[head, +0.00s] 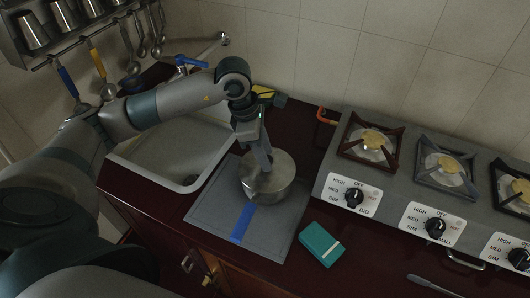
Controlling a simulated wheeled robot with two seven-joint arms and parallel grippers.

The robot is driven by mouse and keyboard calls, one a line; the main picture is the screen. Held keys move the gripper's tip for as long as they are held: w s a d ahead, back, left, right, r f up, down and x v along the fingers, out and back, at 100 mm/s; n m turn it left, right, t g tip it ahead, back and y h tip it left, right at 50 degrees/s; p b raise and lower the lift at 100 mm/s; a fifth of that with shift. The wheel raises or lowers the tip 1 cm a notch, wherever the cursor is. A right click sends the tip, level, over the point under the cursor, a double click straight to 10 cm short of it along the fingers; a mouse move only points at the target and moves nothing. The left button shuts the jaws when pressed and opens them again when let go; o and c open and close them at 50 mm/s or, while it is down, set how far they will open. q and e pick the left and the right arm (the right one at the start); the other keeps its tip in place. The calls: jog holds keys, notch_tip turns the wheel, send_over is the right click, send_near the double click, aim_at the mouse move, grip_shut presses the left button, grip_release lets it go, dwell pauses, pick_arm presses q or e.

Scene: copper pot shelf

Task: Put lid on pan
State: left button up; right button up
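A round grey metal pan (282,188) stands on the grey mat to the right of the sink. A flat, lighter metal disc that looks like the lid (283,165) covers its top; I cannot tell whether it is fully seated. My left gripper (263,163) points down from above, with its fingertips at the middle of this disc. The fingers look close together, but whether they hold a knob is too small to tell. My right gripper is not in view.
The stove (395,178) with several burners is right. A teal box (321,244) lies in front. Utensils hang upper left.

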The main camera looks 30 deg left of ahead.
aim_at(253, 166)
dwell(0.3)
pick_arm(q)
jog(key=shift+r, duration=0.1)
jog(key=shift+r+p, duration=0.75)
jog(key=shift+p, duration=0.25)
jog(key=b+v, duration=0.5)
jog(key=v, duration=0.6)
jog(key=shift+r, duration=0.3)
jog(key=shift+s+a, duration=0.1)
jog(key=shift+s, duration=0.05)
